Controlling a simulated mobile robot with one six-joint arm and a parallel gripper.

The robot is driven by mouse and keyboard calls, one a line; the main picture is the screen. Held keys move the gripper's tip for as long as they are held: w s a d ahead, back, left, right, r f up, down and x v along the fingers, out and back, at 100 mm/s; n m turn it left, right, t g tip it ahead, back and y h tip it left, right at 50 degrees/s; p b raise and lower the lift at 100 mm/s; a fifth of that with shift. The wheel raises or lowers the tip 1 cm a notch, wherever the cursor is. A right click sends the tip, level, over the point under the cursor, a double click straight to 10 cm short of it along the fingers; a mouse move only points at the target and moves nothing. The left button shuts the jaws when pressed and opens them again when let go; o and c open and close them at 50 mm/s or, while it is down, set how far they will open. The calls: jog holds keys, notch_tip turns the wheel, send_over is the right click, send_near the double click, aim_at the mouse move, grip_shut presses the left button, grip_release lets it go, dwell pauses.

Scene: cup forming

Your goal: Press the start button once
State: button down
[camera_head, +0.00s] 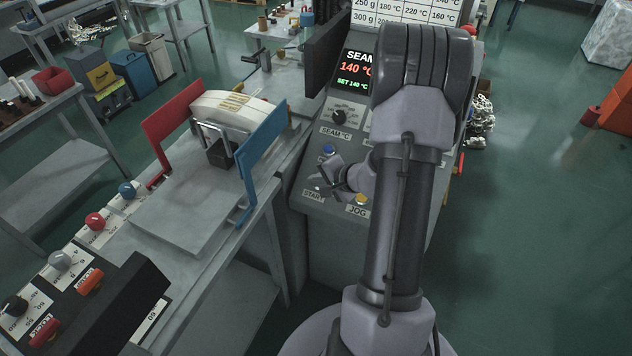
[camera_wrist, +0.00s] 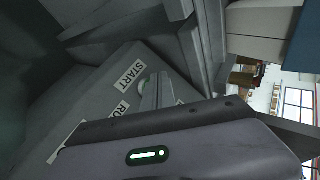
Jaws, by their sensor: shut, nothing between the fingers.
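The start button shows in the wrist view as a small pale green cap (camera_wrist: 143,85) beside the START label (camera_wrist: 129,74), partly covered by my gripper's finger. In the head view the START label (camera_head: 313,195) sits low on the left of the grey control panel, and the button itself is mostly hidden by my gripper. My gripper (camera_head: 321,172) is shut and empty, its fingertips just over the button area. In the wrist view its fingers (camera_wrist: 153,88) end right by the green cap. I cannot tell whether they touch it.
A blue button (camera_head: 329,150) lies just above my gripper and a yellow button (camera_head: 361,199) by the JOG label lies to its right. A black knob (camera_head: 338,117) and a display (camera_head: 355,69) reading 140 °C are higher up. A bench with red and blue plates (camera_head: 172,127) stands left.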

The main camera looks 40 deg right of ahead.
jog(key=shift+w+d+f+b, duration=0.1)
jog(key=shift+d+f+b, duration=0.15)
jog(key=shift+f+b, duration=0.3)
dwell(0.6)
jog(key=shift+r, duration=0.25)
jog(key=shift+s+a+r, duration=0.2)
jog(key=shift+a+r, duration=0.3)
jog(key=shift+r, duration=0.15)
jog(key=a+r, duration=0.1)
jog(key=r, duration=0.1)
jog(key=s+a+r, duration=0.1)
jog(key=r, duration=0.1)
jog(key=shift+a, duration=0.35)
dwell(0.6)
